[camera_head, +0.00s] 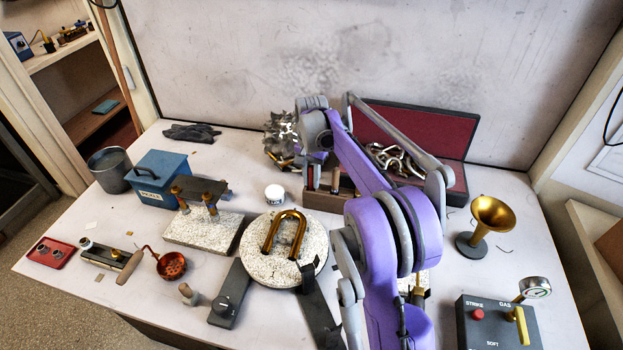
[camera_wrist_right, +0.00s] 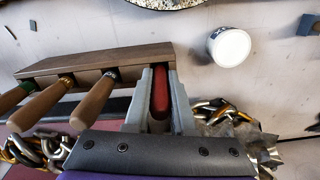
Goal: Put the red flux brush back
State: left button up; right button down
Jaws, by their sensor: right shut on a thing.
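My right gripper (camera_wrist_right: 160,100) is shut on the red flux brush (camera_wrist_right: 160,88); only its red part shows between the two grey fingers in the right wrist view. The fingers are at the right end of a brown wooden rack (camera_wrist_right: 95,62), which holds several tools with wooden handles (camera_wrist_right: 92,102). I cannot tell whether the brush is in a slot or just beside the rack. In the head view the rack (camera_head: 325,202) is partly hidden behind my purple right arm. My left gripper is not in view.
A white-lidded jar (camera_head: 273,193) stands left of the rack. An open red-lined case (camera_head: 415,130) with metal parts lies behind it. A round speckled plate (camera_head: 262,268) with a brass U-tube is in front. A brass horn bell (camera_head: 490,213) stands at the right.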

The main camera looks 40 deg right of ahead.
jog(key=c, duration=1.2)
grip_release()
jog(key=shift+f, duration=0.2)
jog(key=o, duration=0.4)
jog(key=shift+o, duration=0.2)
jog(key=shift+r, duration=0.1)
jog(key=shift+r, duration=0.15)
notch_tip(320, 180, up, 12)
jog(key=shift+p, duration=0.5)
